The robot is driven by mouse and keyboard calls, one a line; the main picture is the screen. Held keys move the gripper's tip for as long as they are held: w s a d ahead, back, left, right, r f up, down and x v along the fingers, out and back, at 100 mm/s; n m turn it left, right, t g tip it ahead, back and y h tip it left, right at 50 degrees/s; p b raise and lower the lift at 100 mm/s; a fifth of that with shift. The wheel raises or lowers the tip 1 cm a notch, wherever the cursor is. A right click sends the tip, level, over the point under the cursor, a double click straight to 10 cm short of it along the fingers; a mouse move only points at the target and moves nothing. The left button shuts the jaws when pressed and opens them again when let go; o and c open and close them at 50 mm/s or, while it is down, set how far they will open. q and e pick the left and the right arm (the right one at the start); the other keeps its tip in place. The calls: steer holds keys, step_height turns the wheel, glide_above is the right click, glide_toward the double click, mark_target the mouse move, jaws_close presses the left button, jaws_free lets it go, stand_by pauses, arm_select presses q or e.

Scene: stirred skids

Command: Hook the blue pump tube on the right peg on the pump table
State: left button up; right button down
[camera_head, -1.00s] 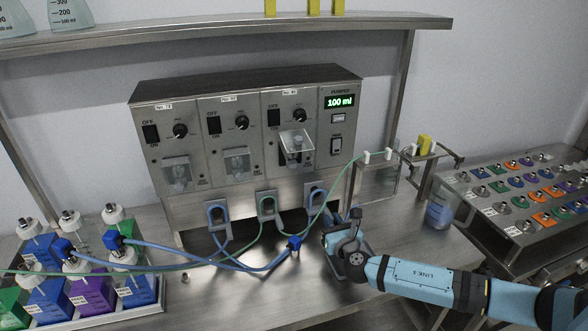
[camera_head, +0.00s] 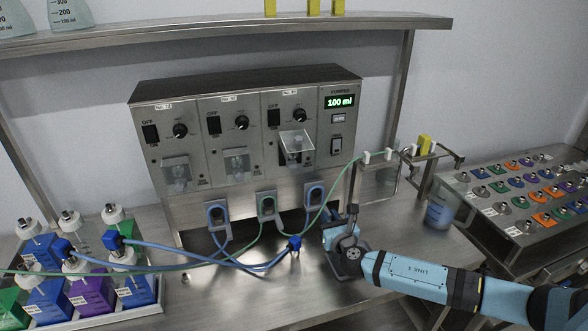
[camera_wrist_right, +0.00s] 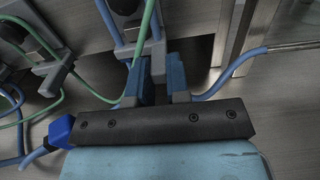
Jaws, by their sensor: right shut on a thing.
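The blue pump tube (camera_head: 315,195) loops at the right pump head and runs down toward my right gripper (camera_head: 350,218). In the right wrist view, my right gripper (camera_wrist_right: 165,82) is shut on the blue tube (camera_wrist_right: 222,78), which comes out to the right of the fingers. The held stretch is hidden between them. White pegs stand on the metal frame at the right of the pump table; the right one of the near pair (camera_head: 388,154) is above and right of my gripper. The green tube (camera_head: 330,205) reaches this pair. My left gripper is not in view.
The pump unit (camera_head: 250,150) stands behind my gripper. Another blue tube with a blue connector (camera_head: 295,243) lies to the left. A beaker (camera_head: 438,213) and a rack of coloured caps (camera_head: 520,215) are to the right. Bottles in a tray (camera_head: 155,308) stand left.

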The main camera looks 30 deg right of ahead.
steer(key=shift+w, duration=0.2)
steer(key=shift+f, duration=0.3)
stand_by(0.8)
steer(key=c, duration=0.9)
jaws_free()
steer(key=shift+s, duration=0.15)
steer(key=shift+s+a, duration=0.15)
steer(key=shift+s, duration=0.45)
steer(key=shift+s, duration=0.2)
steer(key=shift+s+a+p, duration=0.15)
steer(key=shift+s+p, duration=0.2)
steer(key=shift+s, duration=0.2)
steer(key=shift+s, duration=0.1)
